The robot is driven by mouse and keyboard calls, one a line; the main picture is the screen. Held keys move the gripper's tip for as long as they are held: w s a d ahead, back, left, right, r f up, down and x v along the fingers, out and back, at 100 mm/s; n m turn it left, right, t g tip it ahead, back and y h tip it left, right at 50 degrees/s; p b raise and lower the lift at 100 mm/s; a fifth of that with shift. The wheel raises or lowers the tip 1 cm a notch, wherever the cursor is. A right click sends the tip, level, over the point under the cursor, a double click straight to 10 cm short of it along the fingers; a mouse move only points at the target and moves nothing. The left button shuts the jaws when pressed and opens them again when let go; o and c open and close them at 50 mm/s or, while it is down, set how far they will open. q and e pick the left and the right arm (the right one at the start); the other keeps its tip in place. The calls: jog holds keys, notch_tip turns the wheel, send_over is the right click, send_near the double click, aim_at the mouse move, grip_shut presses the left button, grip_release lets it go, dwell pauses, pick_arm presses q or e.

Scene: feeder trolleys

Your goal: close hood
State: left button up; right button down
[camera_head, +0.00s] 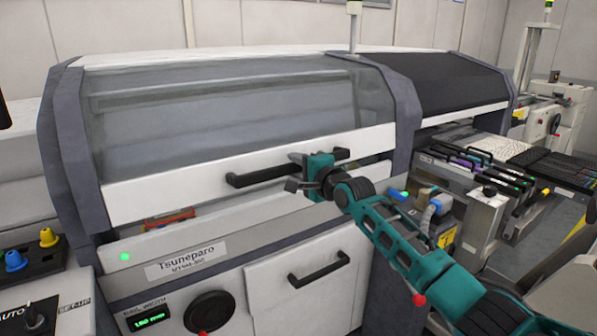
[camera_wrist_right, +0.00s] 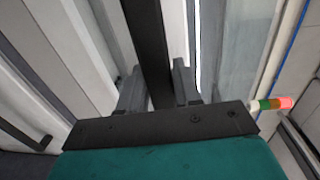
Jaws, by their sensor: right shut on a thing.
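The hood (camera_head: 235,105) is a grey see-through cover with a white lower band on the machine's front. A narrow gap shows between this band and the front panel below, with a red item (camera_head: 165,219) visible in it. The hood's black bar handle (camera_head: 258,178) runs along the band. My right gripper (camera_head: 300,172) is at the right part of the handle and shut on it. In the right wrist view the dark handle bar (camera_wrist_right: 147,40) passes between the two fingers of the gripper (camera_wrist_right: 158,90). My left gripper is not in view.
A lower door handle (camera_head: 319,268) and a round black knob (camera_head: 211,311) are on the front panel below. A control box with blue and yellow knobs (camera_head: 30,252) stands at left. Feeders (camera_head: 470,160) and a second dark hood (camera_head: 445,85) are at right.

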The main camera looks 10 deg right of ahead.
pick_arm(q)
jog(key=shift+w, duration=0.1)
pick_arm(e)
jog(key=shift+r, duration=0.2)
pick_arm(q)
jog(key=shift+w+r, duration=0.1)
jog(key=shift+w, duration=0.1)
pick_arm(e)
jog(key=c, duration=0.9)
grip_release()
jog(key=shift+w+f, duration=0.1)
jog(key=shift+f, duration=0.05)
jog(key=shift+s+d, duration=0.15)
jog(key=shift+s, duration=0.4)
pick_arm(q)
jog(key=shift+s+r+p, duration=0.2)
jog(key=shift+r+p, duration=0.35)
jog(key=shift+p, duration=0.05)
pick_arm(e)
jog(key=v, duration=1.1)
jog(key=shift+s+d, duration=0.2)
jog(key=shift+s, duration=0.15)
